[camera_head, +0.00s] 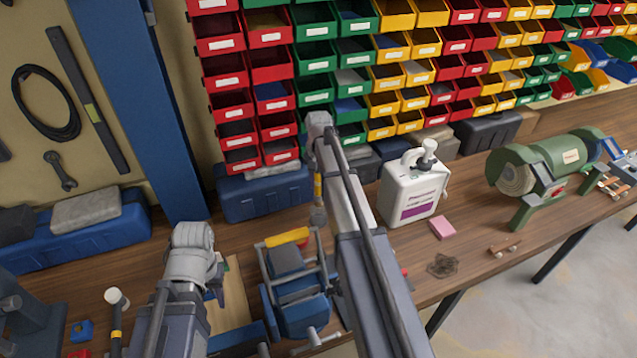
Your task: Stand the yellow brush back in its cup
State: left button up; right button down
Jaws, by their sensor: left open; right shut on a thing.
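My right arm reaches over the bench, and its gripper (318,170) points down, mostly hidden behind its own wrist. It is shut on a thin upright yellow piece, which looks like the handle of the yellow brush (318,188). A grey rounded part shows just below the handle; I cannot tell whether it is the bristles or something behind. My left gripper (216,287) is open, low over the bench at left, mostly hidden by its wrist. I cannot make out the cup.
A blue vise-like device (296,300) with a yellow bar stands between my arms. A white jug (412,190), a pink block (442,228) and a green bench grinder (545,170) stand to the right. Blue cases (265,195) and stacked bins line the back.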

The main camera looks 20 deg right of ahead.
aim_at(319, 198)
jog(key=shift+f+b, duration=3.25)
jog(key=shift+f, duration=0.35)
jog(key=c, duration=0.6)
grip_release()
jog(key=shift+o, duration=0.2)
jog(key=shift+r, duration=0.15)
notch_tip(319, 198, up, 8)
jog(key=p, duration=0.8)
jog(key=shift+f, duration=0.2)
